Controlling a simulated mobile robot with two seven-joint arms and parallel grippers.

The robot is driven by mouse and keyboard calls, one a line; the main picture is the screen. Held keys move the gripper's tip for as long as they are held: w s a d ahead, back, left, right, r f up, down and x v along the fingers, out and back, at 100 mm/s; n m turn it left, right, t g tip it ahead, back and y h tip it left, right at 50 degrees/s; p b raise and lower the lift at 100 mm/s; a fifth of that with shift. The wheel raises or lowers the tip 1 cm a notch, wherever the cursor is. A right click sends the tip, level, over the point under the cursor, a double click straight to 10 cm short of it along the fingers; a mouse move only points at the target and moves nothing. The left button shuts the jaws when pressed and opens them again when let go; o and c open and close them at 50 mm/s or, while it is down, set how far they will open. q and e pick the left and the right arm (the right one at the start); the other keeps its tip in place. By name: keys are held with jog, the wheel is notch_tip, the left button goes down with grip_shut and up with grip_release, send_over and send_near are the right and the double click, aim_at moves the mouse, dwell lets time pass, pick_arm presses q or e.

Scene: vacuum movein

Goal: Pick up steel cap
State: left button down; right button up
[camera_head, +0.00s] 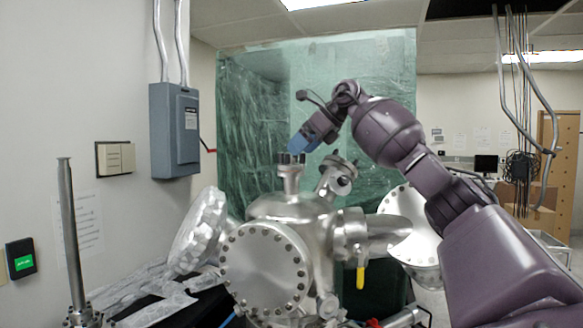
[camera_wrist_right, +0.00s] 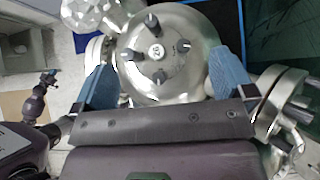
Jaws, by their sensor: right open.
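The steel cap (camera_head: 291,168) sits on top of the upright neck of the steel vacuum chamber (camera_head: 262,208). Dark knobs stand around its rim. In the right wrist view the cap (camera_wrist_right: 155,52) shows from above, with a small pale label at its middle. My right gripper (camera_head: 298,144) is just above the cap, tilted down toward it, with blue fingers. In the right wrist view the open right gripper (camera_wrist_right: 161,62) has one finger on each side of the cap, with nothing held. Whether the fingers reach down to the cap's height is unclear. My left gripper is not in view.
An angled port (camera_head: 335,180) rises close to the right of the cap. A large bolted flange (camera_head: 266,265) faces forward, and a yellow-handled valve (camera_head: 360,277) hangs at right. A tall steel tube (camera_head: 70,230) stands at left. A grey electrical box (camera_head: 174,130) is on the wall.

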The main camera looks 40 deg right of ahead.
aim_at(291, 164)
jog(key=x, duration=0.4)
jog(key=shift+w+a+f+p, duration=0.1)
jog(key=shift+a+f+p, duration=0.15)
jog(key=shift+f+p, duration=0.05)
jog(key=c, duration=0.9)
